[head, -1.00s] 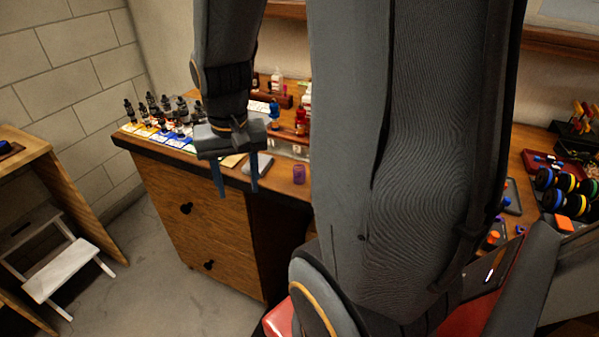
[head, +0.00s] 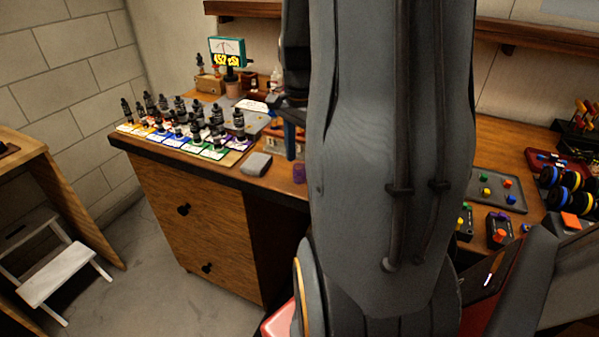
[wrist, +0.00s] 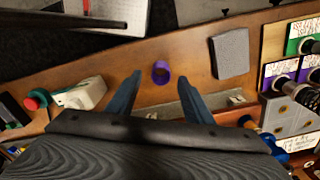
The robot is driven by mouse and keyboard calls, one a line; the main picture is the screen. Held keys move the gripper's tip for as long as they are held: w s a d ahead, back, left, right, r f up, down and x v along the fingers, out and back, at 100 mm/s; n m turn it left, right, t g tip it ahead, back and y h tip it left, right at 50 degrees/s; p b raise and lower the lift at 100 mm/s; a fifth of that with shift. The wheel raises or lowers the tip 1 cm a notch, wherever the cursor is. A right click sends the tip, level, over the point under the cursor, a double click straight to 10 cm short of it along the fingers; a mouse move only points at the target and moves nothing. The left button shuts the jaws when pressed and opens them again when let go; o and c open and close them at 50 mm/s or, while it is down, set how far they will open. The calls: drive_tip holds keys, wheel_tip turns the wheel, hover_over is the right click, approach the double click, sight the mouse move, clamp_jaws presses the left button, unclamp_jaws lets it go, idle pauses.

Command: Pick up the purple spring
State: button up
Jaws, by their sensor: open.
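The purple spring (wrist: 161,72) stands on the wooden bench top in the wrist view, a small purple ring seen from above. It also shows in the head view (head: 299,173), close to the bench's front edge and beside my arm. My gripper (wrist: 163,75) is open and empty in the wrist view. Its two blue fingers point toward the spring, one on each side in the picture, with the spring about level with the fingertips. I cannot tell the height gap. In the head view my arm hides most of the gripper; a blue finger shows just behind the spring.
A grey block (head: 255,164) lies left of the spring in the head view. Several black shock absorbers (head: 180,125) stand on coloured cards (head: 205,150) further left. A gauge with a teal frame (head: 228,47) stands behind. In the wrist view, a grey metal piece (wrist: 185,105) lies near the fingers.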

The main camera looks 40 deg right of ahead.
sight(300, 166)
drive_tip(key=shift+f+p, duration=0.3)
drive_tip(key=shift+f, duration=1.5)
drive_tip(key=c, duration=1.1)
drive_tip(key=shift+r, duration=0.1)
